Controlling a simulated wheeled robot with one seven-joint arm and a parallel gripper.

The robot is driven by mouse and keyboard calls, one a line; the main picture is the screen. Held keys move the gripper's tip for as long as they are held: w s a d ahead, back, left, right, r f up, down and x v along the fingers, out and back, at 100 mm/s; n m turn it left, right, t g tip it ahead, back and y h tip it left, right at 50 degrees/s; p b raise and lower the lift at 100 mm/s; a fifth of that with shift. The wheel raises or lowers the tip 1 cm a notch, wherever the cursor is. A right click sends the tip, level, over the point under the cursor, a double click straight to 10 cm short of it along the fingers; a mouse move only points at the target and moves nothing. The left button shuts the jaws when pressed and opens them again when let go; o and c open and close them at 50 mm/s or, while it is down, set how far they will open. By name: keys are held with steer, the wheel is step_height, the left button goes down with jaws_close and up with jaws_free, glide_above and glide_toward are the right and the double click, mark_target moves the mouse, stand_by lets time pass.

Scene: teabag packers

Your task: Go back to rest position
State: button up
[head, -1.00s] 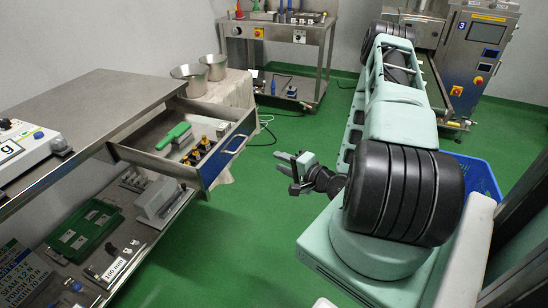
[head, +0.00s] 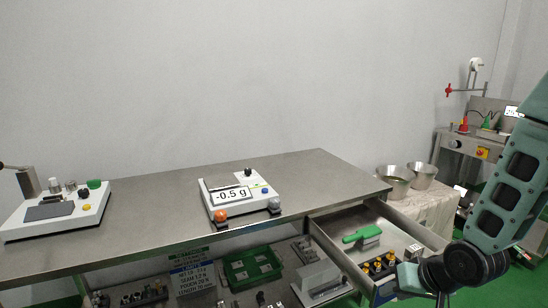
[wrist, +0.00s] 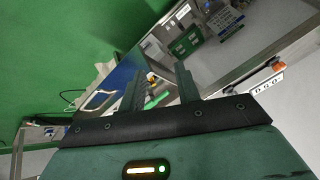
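My gripper shows at the end of my arm low on the right in the head view (head: 408,282), in front of the open drawer (head: 341,252). In the wrist view, its two dark fingers (wrist: 159,88) stand apart with nothing between them. The drawer contents show beyond the fingers, including a green-handled brush (head: 362,234). The gripper appears apart from the drawer, though the exact gap is hard to judge.
A steel table (head: 150,208) carries a scale (head: 236,197) reading -0.5 g and another device (head: 55,211). A green tray (head: 252,268) sits on its lower shelf. Metal buckets (head: 396,182) stand behind the drawer on a cloth-covered stand.

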steer(key=s+a+r+n+g+h+p, duration=0.1)
steer(key=s+a+r+n+g+p, duration=0.15)
steer(key=s+a+r+n, duration=0.5)
steer(key=s+a+r+n+g, duration=0.1)
steer(key=s+a+r, duration=0.3)
steer(key=s+r, duration=0.1)
steer(key=s+a+r+g+h+p, duration=0.1)
steer(key=s+a+r+g, duration=0.1)
steer(key=s+a+r, duration=0.2)
steer(key=s+r, duration=0.2)
steer(key=s, duration=0.2)
steer(key=shift+s+a+n, duration=0.2)
steer(key=shift+a+n, duration=0.05)
steer(key=shift+n, duration=0.1)
steer(key=shift+c, duration=0.3)
stand_by(1.4)
